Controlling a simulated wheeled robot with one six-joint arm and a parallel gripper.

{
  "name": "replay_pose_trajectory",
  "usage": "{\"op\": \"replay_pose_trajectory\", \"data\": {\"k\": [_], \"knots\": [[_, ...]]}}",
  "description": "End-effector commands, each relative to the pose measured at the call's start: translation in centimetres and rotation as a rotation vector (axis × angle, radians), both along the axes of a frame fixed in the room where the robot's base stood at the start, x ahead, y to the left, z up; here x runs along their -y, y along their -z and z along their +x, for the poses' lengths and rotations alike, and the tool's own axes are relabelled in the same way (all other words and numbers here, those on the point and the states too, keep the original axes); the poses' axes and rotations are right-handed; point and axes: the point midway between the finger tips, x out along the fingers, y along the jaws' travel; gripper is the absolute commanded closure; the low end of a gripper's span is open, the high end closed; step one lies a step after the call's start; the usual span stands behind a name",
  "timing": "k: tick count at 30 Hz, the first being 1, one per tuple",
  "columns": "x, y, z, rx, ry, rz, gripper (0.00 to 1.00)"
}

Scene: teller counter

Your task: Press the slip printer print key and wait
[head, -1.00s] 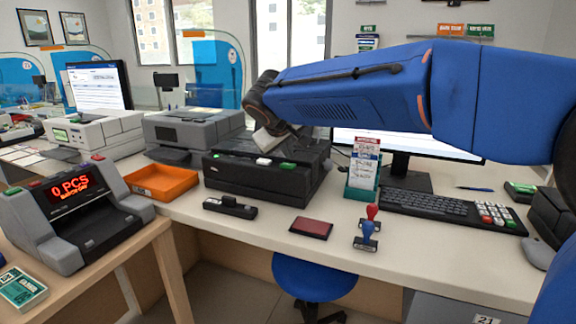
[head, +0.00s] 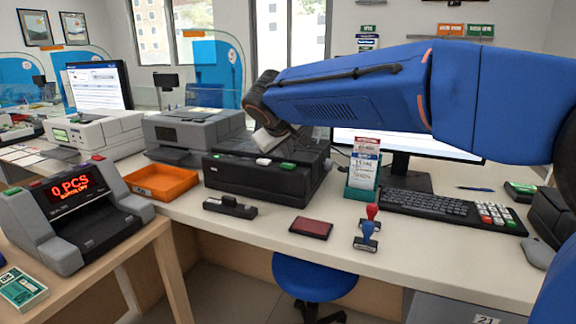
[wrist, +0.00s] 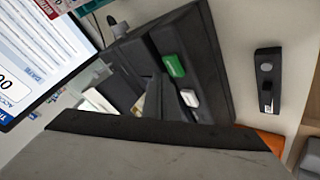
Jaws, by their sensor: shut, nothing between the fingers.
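The black slip printer (head: 258,182) stands on the counter in the middle of the head view. A white key (head: 263,162) and a green key (head: 288,166) sit on its top front edge. In the wrist view the printer (wrist: 212,62) shows close, with its green key (wrist: 174,65) and white key (wrist: 189,97). My gripper (wrist: 152,98) is shut and empty, over the printer's top beside the keys. In the head view it is partly hidden by my arm behind the printer's front edge. Contact with a key cannot be told.
A grey printer (head: 193,132) and an orange tray (head: 162,183) stand to the left. A black stapler (head: 230,207), a dark red pad (head: 311,227), stamps (head: 367,235) and a leaflet holder (head: 362,170) are nearby. A keyboard (head: 440,209) and monitor are at the right.

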Motion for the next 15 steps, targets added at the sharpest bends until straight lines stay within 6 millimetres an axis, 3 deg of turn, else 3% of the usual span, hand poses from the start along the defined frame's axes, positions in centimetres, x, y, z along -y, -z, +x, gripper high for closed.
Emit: {"op": "replay_pose_trajectory", "data": {"k": [15], "knots": [[0.01, 0.84, -0.03, 0.000, 0.000, 0.000, 1.00]]}}
